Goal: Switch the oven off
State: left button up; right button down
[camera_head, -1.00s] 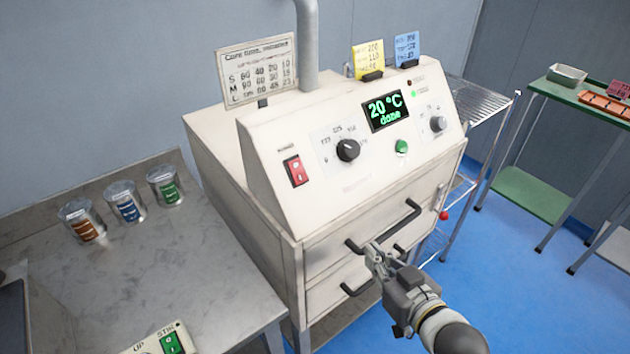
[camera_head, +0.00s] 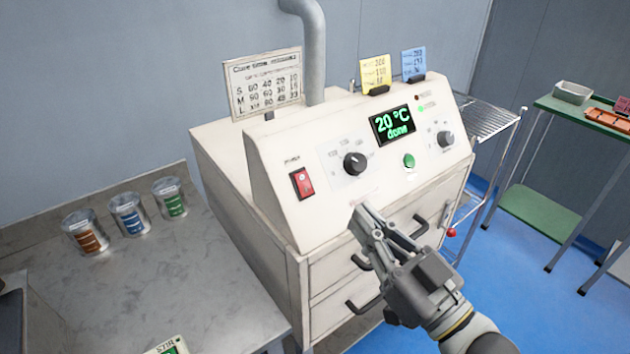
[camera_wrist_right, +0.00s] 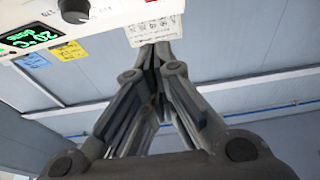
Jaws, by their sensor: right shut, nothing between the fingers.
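The oven (camera_head: 330,195) is a white cabinet with a sloped control panel. Its red power switch (camera_head: 302,183) sits at the panel's left. A black knob (camera_head: 354,163), a green button (camera_head: 408,160) and a grey knob (camera_head: 445,139) lie to its right. The display (camera_head: 393,125) reads 20 °C, done, and shows in the right wrist view too (camera_wrist_right: 32,40). My right gripper (camera_head: 362,212) is shut and empty, in front of the panel's lower edge, below and right of the switch. Whether it touches the panel is unclear. My left gripper is not in view.
Drawer handles (camera_head: 365,302) stick out below the panel. A steel bench (camera_head: 150,285) with three cups (camera_head: 128,214) stands at the left. A wire rack (camera_head: 488,118) and a green-topped table (camera_head: 550,103) stand at the right. A cure-time chart (camera_head: 264,84) stands on the oven.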

aim_at(304, 184)
jog(key=x, duration=0.3)
jog(key=f+p+x, duration=0.1)
jog(key=x, duration=0.3)
jog(key=f+x, duration=0.1)
jog(key=x, duration=0.3)
jog(key=shift+w+a+p, duration=0.25)
jog(key=shift+w+p, duration=0.1)
jog(key=shift+w+a+f, duration=0.25)
jog(key=shift+w+f, duration=0.05)
jog(key=shift+w+a+r+p, duration=0.1)
jog(key=shift+w+r+p, duration=0.15)
jog(key=shift+p, duration=0.9)
jog(key=shift+f, duration=0.25)
jog(key=shift+r, duration=0.1)
